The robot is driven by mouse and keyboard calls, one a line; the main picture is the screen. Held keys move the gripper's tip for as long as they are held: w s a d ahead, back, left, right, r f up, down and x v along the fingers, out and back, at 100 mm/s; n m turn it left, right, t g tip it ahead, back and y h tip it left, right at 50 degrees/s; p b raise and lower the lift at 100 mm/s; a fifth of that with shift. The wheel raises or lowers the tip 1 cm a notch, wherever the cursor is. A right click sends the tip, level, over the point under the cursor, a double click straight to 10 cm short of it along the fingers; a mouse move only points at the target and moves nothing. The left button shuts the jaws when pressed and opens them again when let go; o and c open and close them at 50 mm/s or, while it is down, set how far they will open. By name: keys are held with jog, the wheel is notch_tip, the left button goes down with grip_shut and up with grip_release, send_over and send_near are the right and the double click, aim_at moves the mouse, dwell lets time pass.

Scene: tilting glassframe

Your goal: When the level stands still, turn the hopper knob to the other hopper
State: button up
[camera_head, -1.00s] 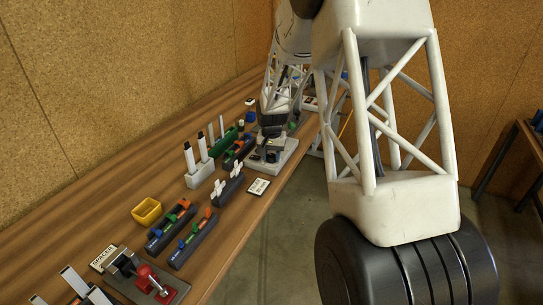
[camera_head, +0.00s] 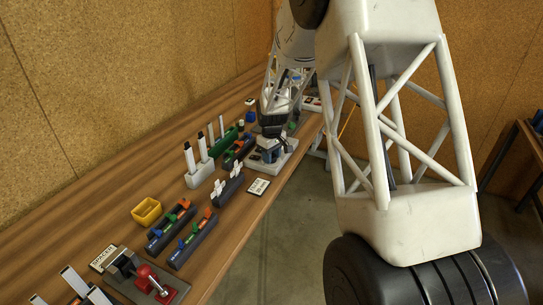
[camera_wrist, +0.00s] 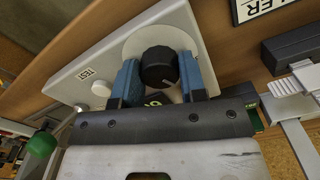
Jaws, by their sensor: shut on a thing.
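The black round knob (camera_wrist: 158,66) with a pale pointer line sits on a white disc on a light grey panel (camera_wrist: 92,66) in the wrist view. My gripper (camera_wrist: 160,82) has its two blue fingers on either side of the knob, shut on it. A white button (camera_wrist: 101,89) and a label reading TEST (camera_wrist: 88,74) are left of the knob. A dark marked window below the knob is mostly hidden by my gripper. In the head view my gripper (camera_head: 271,146) is down at the grey panel (camera_head: 286,158), and the knob is hidden. I cannot make out the level or any hopper.
In the wrist view a sign ending in LER (camera_wrist: 262,8) lies at the top right and a green ball (camera_wrist: 41,145) at the left. In the head view a yellow bin (camera_head: 147,211), a white rack (camera_head: 200,176) and a red clamp (camera_head: 151,279) stand along the bench.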

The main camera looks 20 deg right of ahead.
jog(key=n, duration=0.6)
jog(key=shift+n, duration=0.4)
jog(key=o, duration=0.6)
jog(key=shift+o, duration=0.2)
jog(key=shift+r, duration=0.15)
jog(key=shift+r, duration=3.8)
jog(key=shift+r, duration=0.1)
